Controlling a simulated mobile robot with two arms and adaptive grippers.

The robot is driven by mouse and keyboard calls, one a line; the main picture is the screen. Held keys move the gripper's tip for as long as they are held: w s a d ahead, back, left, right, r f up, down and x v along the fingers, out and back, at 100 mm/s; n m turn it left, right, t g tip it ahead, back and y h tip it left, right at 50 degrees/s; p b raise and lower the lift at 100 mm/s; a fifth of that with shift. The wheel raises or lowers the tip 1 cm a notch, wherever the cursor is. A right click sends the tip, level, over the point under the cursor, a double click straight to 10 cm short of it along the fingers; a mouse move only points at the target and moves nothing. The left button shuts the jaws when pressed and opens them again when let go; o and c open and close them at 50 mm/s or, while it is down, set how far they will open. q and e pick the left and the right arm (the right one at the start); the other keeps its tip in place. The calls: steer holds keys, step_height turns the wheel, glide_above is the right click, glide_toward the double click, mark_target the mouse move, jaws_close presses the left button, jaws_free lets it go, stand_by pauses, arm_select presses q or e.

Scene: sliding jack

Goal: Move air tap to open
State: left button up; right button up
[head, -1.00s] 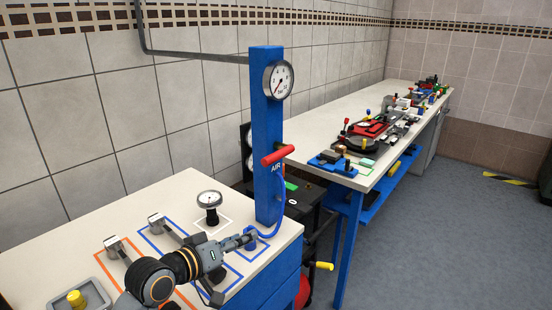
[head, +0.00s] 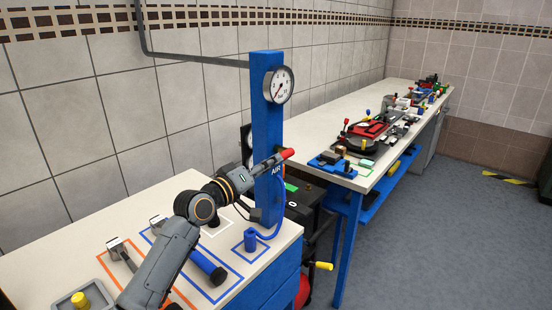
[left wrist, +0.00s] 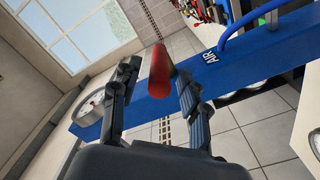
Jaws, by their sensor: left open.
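The red handle of the air tap (head: 287,154) sticks out from the blue post (head: 267,105), just above the white AIR lettering. In the head view my left gripper (head: 277,160) is at this handle and hides most of it. In the left wrist view the red handle (left wrist: 159,82) lies between the two spread fingers of the left gripper (left wrist: 153,80). The fingers are open, one on each side of the handle; I cannot tell whether either one touches it. My right gripper is not in view.
A round pressure gauge (head: 279,84) is mounted on the post above the tap. A blue hose (head: 279,215) runs from the post to a blue fitting (head: 250,240) on the near table (head: 62,235). A long workbench (head: 340,185) with tools stands at the right.

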arm_select(q)
steer(key=shift+x, duration=1.8)
jaws_close()
